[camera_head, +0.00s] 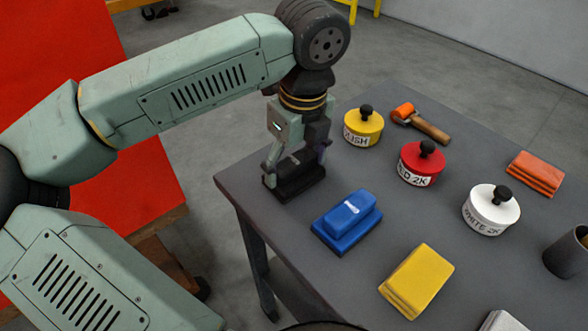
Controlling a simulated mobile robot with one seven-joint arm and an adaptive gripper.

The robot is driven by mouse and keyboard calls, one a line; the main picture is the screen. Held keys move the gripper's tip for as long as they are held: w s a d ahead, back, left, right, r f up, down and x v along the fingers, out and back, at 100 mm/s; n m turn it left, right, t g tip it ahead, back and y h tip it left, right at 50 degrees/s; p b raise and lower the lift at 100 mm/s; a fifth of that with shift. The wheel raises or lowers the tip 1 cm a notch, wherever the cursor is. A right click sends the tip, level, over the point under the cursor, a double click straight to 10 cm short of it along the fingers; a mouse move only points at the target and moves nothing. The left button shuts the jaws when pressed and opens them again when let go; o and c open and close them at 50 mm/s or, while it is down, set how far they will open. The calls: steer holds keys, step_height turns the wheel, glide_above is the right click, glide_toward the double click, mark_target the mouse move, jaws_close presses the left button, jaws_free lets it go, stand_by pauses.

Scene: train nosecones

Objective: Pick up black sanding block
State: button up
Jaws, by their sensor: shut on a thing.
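The black sanding block (296,183) is at the left corner of the grey table. My gripper (294,163) points down over it with its fingers on either side of the block's upper part, and is shut on it. The block looks level. I cannot tell whether its underside touches the table or is just above it. The fingers and the gripper's body hide part of the block's top.
A blue sanding block (347,221) sits close by at the lower right.

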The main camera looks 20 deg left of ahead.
mark_target(292, 158)
steer(key=shift+r+b, duration=0.3)
steer(key=shift+r, duration=0.25)
step_height(292, 158, up, 2)
steer(key=shift+r+b, duration=0.1)
steer(key=shift+b, duration=0.35)
steer(key=s+r+b, duration=0.1)
steer(key=s+b, duration=0.3)
steer(key=s, duration=1.2)
steer(key=shift+a+r, duration=0.35)
steer(key=o, duration=0.7)
steer(key=c, duration=0.5)
